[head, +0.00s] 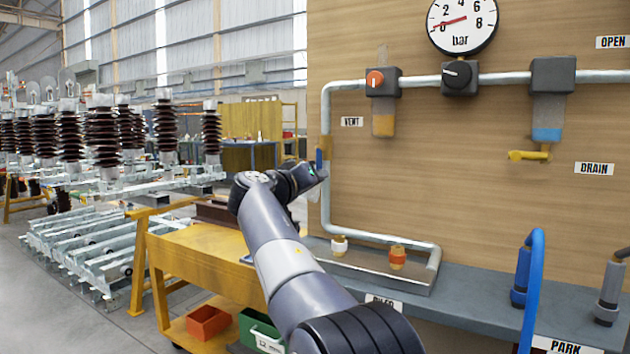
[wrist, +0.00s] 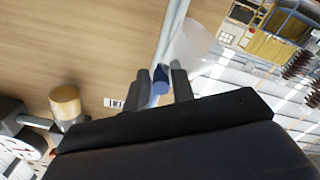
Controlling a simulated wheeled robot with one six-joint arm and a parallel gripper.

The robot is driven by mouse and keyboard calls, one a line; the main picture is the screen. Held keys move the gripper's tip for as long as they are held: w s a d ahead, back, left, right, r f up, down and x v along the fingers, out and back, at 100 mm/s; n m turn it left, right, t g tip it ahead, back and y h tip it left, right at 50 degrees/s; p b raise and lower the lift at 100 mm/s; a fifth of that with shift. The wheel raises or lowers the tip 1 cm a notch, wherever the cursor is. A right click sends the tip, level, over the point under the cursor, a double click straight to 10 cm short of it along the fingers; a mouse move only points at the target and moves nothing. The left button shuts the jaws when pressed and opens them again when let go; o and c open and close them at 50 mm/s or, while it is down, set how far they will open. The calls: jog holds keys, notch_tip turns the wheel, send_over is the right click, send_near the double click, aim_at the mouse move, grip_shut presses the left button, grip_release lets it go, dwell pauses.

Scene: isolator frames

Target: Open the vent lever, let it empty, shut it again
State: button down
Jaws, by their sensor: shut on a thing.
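The blue vent lever (head: 319,160) sits on the brass valve (head: 325,147) on the left vertical pipe, left of the VENT label (head: 352,122). It looks roughly upright, along the pipe. My gripper (head: 318,171) reaches it from the left and below. In the wrist view the blue lever (wrist: 161,79) lies between the two dark fingers of my gripper (wrist: 162,77), which are shut on it. A pale translucent shape (wrist: 196,48) shows beside the pipe there; I cannot tell what it is. The round gauge (head: 462,20) has its red needle low, near 0.
The grey bench (head: 470,290) carries a blue hose (head: 535,270). A yellow cart (head: 205,250) stands left of my arm.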

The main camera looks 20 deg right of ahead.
jog(key=shift+w+a+r, duration=0.1)
jog(key=shift+a+r, duration=0.05)
jog(key=shift+r, duration=0.05)
jog(key=c, duration=1.4)
grip_release()
jog(key=shift+w, duration=0.1)
jog(key=shift+o, duration=0.2)
jog(key=shift+f, duration=0.1)
jog(key=v, duration=1.1)
jog(key=shift+p, duration=0.35)
jog(key=x, duration=1.1)
jog(key=shift+b, duration=0.4)
